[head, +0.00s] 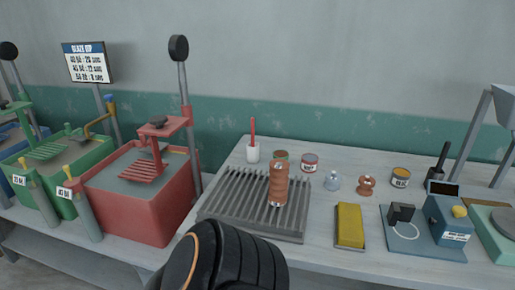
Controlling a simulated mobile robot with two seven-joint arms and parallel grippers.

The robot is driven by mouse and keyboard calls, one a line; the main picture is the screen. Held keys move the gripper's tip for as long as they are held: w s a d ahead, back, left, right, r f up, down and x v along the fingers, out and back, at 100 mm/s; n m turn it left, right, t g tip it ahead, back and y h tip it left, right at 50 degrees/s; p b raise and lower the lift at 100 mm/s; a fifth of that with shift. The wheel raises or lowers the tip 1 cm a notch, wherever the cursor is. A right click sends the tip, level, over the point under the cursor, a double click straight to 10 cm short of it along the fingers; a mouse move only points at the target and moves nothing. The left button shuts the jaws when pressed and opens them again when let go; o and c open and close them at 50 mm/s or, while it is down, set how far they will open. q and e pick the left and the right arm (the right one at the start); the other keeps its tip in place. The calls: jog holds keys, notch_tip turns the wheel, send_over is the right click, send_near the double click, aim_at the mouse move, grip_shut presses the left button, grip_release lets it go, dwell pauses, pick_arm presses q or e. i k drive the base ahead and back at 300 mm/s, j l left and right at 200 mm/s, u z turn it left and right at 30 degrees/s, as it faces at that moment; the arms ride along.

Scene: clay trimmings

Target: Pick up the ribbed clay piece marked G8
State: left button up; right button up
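A tall ribbed orange-brown clay piece (278,182) stands upright on a grey slatted rack (225,205) on the table. A small pale mark shows near its foot, too small to read, so I cannot confirm G8. A smaller brown clay piece with a narrow waist (366,186) stands on the table to the right; I see no mark on it. A dark ribbed part of my own arm with an orange ring is at the bottom, in front of the rack. Neither gripper's fingers are in view.
Red (130,205) and green (62,195) glaze tanks stand left of the rack.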

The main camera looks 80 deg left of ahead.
aim_at(279, 170)
jog(key=u, duration=1.5)
